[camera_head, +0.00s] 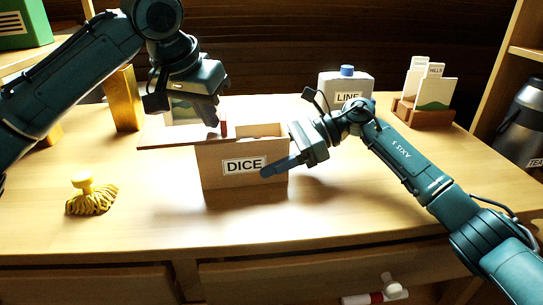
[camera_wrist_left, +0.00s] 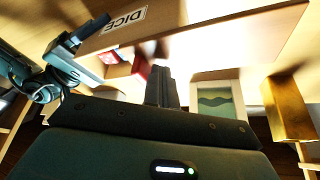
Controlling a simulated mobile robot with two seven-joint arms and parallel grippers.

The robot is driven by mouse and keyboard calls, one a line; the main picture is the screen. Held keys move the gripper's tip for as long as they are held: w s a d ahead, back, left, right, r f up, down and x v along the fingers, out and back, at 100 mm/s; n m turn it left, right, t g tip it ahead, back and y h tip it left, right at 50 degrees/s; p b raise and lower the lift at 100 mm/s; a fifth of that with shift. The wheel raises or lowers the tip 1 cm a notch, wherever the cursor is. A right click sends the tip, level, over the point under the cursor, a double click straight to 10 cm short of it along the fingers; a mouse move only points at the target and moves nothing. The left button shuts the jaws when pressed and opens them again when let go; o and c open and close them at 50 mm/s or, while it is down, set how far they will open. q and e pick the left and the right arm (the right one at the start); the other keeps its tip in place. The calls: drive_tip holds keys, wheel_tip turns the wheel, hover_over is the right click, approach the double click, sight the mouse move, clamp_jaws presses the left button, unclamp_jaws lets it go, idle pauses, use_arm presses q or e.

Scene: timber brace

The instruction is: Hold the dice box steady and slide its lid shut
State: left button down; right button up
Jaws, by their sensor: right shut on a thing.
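The dice box (camera_head: 222,175) stands on the desk, its "DICE" label facing me. Its flat wooden lid (camera_head: 165,142) sticks out well past the left side, leaving the box's right part uncovered. A small red piece (camera_head: 224,128) shows at the lid's right end; it also shows in the left wrist view (camera_wrist_left: 141,67). My left gripper (camera_head: 214,118) is above the lid, just left of the red piece; its fingers look together and empty in the left wrist view (camera_wrist_left: 160,86). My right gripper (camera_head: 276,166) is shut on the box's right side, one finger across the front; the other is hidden.
A yellow brush (camera_head: 88,190) lies at the left. A brass-coloured block (camera_head: 125,98) stands behind the lid's left end. A bottle (camera_head: 345,88) and a card holder (camera_head: 424,112) stand at the back right, a dark flask (camera_head: 523,120) at the far right.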

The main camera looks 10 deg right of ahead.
use_arm(q)
drive_tip(key=shift+d, duration=1.2)
drive_tip(key=shift+w+d, duration=0.15)
drive_tip(key=shift+d, duration=1.1)
drive_tip(key=shift+w+d, duration=0.1)
drive_tip(key=shift+d, duration=1.3)
drive_tip(key=shift+w+d, duration=0.1)
drive_tip(key=shift+d, duration=0.85)
drive_tip(key=shift+a, duration=0.15)
